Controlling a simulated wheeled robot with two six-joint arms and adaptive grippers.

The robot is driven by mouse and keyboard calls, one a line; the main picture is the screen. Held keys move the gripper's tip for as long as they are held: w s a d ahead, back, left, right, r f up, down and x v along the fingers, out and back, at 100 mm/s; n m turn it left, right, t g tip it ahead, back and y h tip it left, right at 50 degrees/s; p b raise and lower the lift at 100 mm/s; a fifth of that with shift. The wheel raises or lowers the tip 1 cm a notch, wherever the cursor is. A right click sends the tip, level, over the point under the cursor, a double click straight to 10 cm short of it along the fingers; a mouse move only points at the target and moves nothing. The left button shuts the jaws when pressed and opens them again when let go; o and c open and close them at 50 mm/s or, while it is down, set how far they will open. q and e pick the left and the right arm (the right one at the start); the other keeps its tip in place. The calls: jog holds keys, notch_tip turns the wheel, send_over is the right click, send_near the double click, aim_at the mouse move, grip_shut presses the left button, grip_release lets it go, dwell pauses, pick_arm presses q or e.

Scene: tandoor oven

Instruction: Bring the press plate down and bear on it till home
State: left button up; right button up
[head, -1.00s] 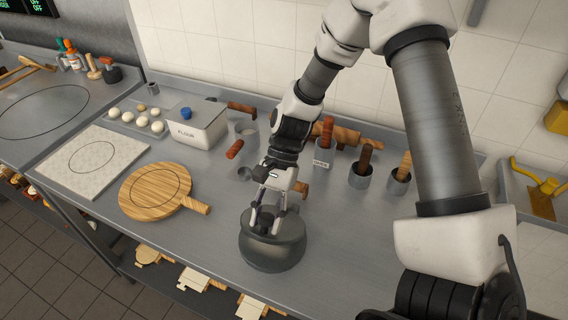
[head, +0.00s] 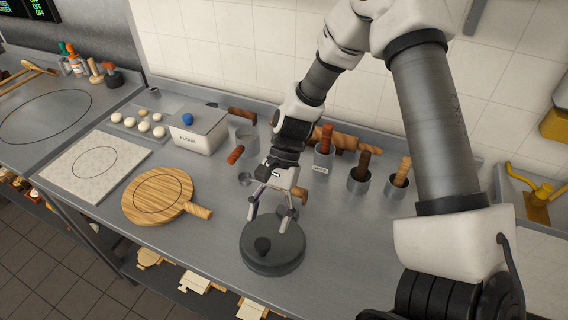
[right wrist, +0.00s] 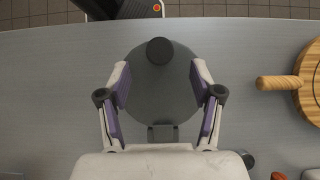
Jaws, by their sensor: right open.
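The press is a dark grey round disc on the steel counter in the head view. Its press plate (head: 282,250) lies about level on top, with a dark knob (head: 263,246) on the near side. In the right wrist view the press plate (right wrist: 158,92) shows from above, knob at the top and a hinge block (right wrist: 162,133) at the bottom. No gap under the plate can be made out. My right gripper (head: 268,222) is open and empty above the rear part of the plate, fingers spread to either side. My left gripper is not in view.
A round wooden board (head: 158,197) with a handle lies to the left. A flour box (head: 198,132), dough balls on a tray (head: 140,124) and a white slab (head: 95,168) sit farther left. Several tool cups, one holding a dark tool (head: 359,181), stand at the back right.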

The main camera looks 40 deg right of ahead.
jog(key=shift+p+v, duration=1.7)
jog(key=shift+p, duration=0.05)
notch_tip(320, 180, up, 6)
jog(key=d+p, duration=0.2)
jog(key=p, duration=0.2)
jog(key=shift+w, duration=0.45)
